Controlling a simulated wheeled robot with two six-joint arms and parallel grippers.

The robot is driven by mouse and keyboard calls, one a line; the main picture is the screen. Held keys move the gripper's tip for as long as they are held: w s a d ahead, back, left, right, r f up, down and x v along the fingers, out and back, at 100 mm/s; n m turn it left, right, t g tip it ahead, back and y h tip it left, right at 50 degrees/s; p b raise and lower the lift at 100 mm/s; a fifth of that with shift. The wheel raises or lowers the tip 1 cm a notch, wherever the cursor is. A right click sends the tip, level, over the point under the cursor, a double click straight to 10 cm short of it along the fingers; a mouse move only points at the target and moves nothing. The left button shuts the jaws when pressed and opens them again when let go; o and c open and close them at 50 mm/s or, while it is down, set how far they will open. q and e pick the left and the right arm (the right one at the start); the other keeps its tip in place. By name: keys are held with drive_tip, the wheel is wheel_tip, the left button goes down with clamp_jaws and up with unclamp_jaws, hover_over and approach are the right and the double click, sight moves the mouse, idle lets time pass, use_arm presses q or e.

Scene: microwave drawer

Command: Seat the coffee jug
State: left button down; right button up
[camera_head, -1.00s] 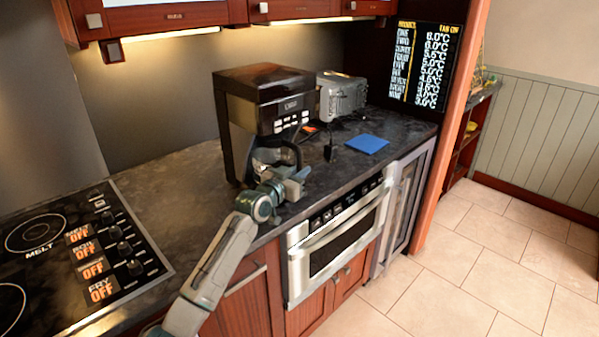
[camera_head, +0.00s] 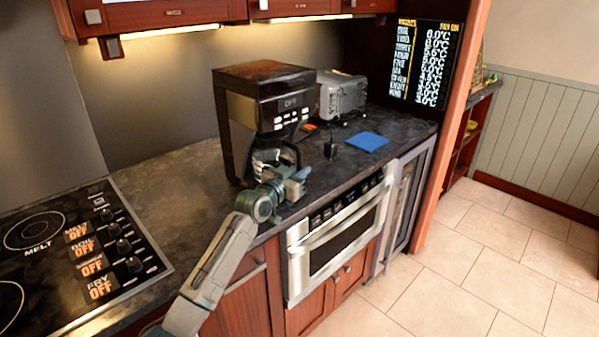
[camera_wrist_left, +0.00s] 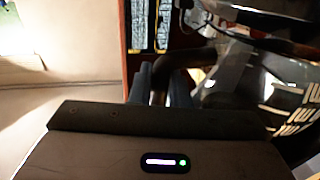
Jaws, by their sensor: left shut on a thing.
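The coffee maker (camera_head: 264,100) is a dark boxy machine standing on the counter. The glass coffee jug (camera_head: 268,157) is in its open bay, partly hidden by my left gripper (camera_head: 286,178). I cannot tell whether the jug sits flat on the machine's base. In the left wrist view the dark jug handle (camera_wrist_left: 158,82) lies between the two fingers of my left gripper (camera_wrist_left: 160,88), which is shut on it. The clear jug body (camera_wrist_left: 232,85) shows just right of the fingers. My right gripper is not in view.
A grey toaster (camera_head: 342,94) stands behind and right of the coffee maker. A small dark upright item (camera_head: 331,150) and a blue square (camera_head: 367,142) are on the counter to the right. A cooktop (camera_head: 80,245) is at left, with bare counter (camera_head: 165,187) between.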

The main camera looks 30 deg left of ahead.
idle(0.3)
use_arm(q)
drive_tip(key=c, duration=1.3)
unclamp_jaws()
